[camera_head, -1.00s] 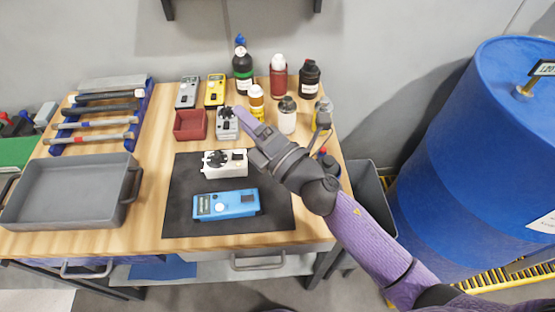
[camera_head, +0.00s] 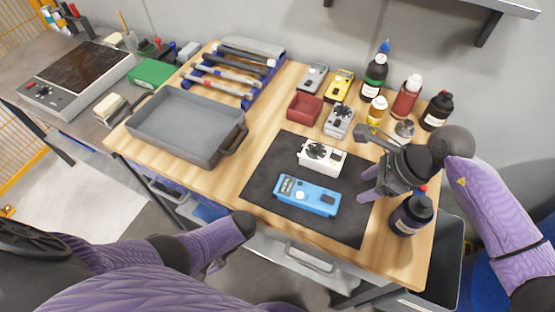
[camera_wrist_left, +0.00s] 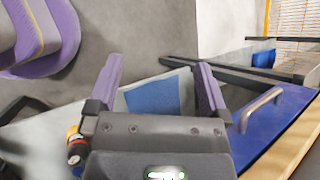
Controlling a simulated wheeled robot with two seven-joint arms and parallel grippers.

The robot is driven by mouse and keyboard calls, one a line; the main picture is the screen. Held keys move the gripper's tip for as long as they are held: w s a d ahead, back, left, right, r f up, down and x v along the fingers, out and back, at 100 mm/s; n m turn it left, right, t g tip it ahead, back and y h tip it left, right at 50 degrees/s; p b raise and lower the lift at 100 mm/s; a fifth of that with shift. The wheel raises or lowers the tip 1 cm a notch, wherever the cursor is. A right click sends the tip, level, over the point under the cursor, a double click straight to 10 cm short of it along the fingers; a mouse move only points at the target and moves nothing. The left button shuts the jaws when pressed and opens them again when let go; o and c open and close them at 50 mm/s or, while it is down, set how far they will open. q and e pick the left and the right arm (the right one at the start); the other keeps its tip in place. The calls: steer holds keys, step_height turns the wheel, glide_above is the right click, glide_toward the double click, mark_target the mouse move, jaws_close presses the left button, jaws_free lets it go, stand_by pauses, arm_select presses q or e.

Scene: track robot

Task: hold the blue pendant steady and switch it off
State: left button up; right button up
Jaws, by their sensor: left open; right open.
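The blue pendant (camera_head: 306,196) lies flat on the black mat (camera_head: 262,172), with a pale panel at its left end and a dark part at its right end. My right gripper (camera_head: 366,166) is open and empty over the right part of the mat, right of the blue pendant and apart from it. My left arm reaches in low in front of the table, and its hand is mostly hidden in the head view. The left wrist view shows my left gripper (camera_wrist_left: 157,84) open, with nothing between its fingers. The pendant is not in that view.
A white pendant (camera_head: 322,158) with a black knob lies just behind the blue one. A grey pendant (camera_head: 338,121), a red bin (camera_head: 305,108) and several bottles stand farther back. A dark bottle (camera_head: 411,215) stands right of the mat. A grey tray (camera_head: 187,124) sits left.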

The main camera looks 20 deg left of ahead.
mark_target(290, 187)
arm_select(q)
steer(key=w+a+r+g+y, duration=0.2)
steer(key=w+r+y, duration=0.1)
steer(key=w+r, duration=0.55)
steer(key=w+d+r+m+t+h, duration=0.1)
steer(key=w+d+m, duration=0.1)
steer(key=d, duration=0.1)
steer(key=w+d+r+m+t+h, duration=0.1)
steer(key=d+r+m+h, duration=0.1)
steer(key=d, duration=0.1)
steer(key=w+d+r+m+t+h, duration=0.1)
steer(key=w+d+m+h, duration=0.1)
steer(key=shift+w+d+r+m+t, duration=0.3)
steer(key=shift+w+d+m, duration=0.05)
steer(key=shift+d+m, duration=0.05)
steer(key=w+d+r+m+t+h, duration=0.1)
steer(key=w+d+r+m, duration=0.1)
steer(key=m, duration=0.1)
steer(key=w+d+r+m+t+h, duration=0.1)
steer(key=d+r+m+h, duration=0.1)
steer(key=d+r, duration=0.1)
steer(key=w+d+r+m+t+h, duration=0.1)
steer(key=w+d+r+m, duration=0.1)
steer(key=m, duration=0.1)
steer(key=shift+w+d+r+m+t+h, duration=0.3)
steer(key=shift+w+d, duration=0.05)
step_height(290, 187, down, 9)
steer(key=shift+r, duration=0.1)
steer(key=shift+f, duration=0.4)
steer(key=shift+c, duration=0.3)
